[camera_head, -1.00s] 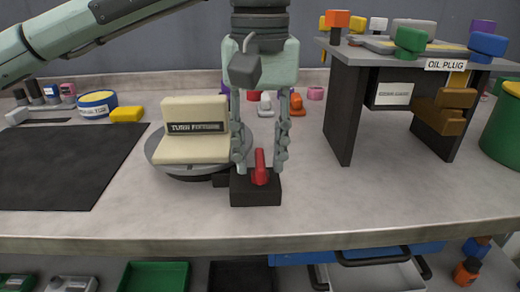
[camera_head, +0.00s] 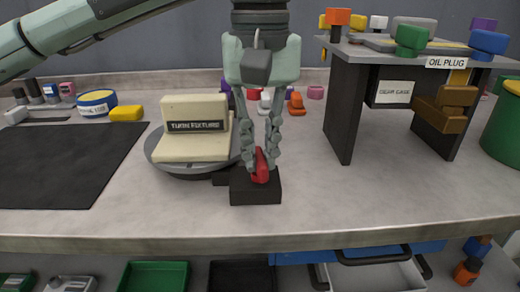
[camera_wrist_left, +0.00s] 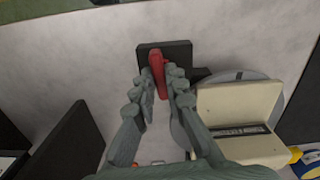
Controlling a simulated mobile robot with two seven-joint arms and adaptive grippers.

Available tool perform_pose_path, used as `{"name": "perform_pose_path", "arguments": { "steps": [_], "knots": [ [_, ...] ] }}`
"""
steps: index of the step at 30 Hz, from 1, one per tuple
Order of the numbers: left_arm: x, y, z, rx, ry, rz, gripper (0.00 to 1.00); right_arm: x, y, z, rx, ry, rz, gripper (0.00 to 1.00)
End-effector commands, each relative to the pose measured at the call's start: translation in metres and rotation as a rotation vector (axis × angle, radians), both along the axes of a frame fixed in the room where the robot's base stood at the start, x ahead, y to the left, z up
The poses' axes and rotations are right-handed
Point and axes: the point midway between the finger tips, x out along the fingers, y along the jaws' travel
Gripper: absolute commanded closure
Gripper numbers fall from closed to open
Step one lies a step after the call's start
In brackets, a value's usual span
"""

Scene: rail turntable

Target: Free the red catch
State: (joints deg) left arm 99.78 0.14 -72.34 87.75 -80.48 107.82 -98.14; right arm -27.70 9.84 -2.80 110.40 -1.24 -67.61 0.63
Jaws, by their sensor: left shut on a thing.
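The red catch (camera_head: 260,167) stands on a black block (camera_head: 256,192) near the front of the bench, beside the turntable. My left gripper (camera_head: 260,160) reaches down from above and is shut on the red catch, with a finger on each side. In the left wrist view the catch (camera_wrist_left: 160,80) shows between the two fingers, over the black block (camera_wrist_left: 178,54). The cream turn fixture (camera_head: 195,140) sits on the round grey turntable (camera_head: 158,163), just left of the gripper. My right gripper is not in view.
A black mat (camera_head: 60,165) lies at the left. A dark stand (camera_head: 345,110) with an "OIL PLUG" label and coloured knobs stands at the right. A green bin (camera_head: 502,135) is at the far right. The bench front between block and stand is clear.

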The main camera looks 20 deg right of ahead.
Motion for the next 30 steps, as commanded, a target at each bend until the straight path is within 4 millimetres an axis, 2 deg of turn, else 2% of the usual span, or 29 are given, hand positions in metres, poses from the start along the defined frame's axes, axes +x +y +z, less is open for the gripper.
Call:
{"name": "perform_pose_path", "arguments": {
  "steps": [20, 30],
  "knots": [
    [0.000, 0.000, 0.000, 0.000, 0.000, 0.619, 1.00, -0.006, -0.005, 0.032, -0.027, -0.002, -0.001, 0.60],
    [0.000, 0.000, 0.000, -0.001, 0.000, 0.941, 1.00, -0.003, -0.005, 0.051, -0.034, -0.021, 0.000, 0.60]
  ]
}}
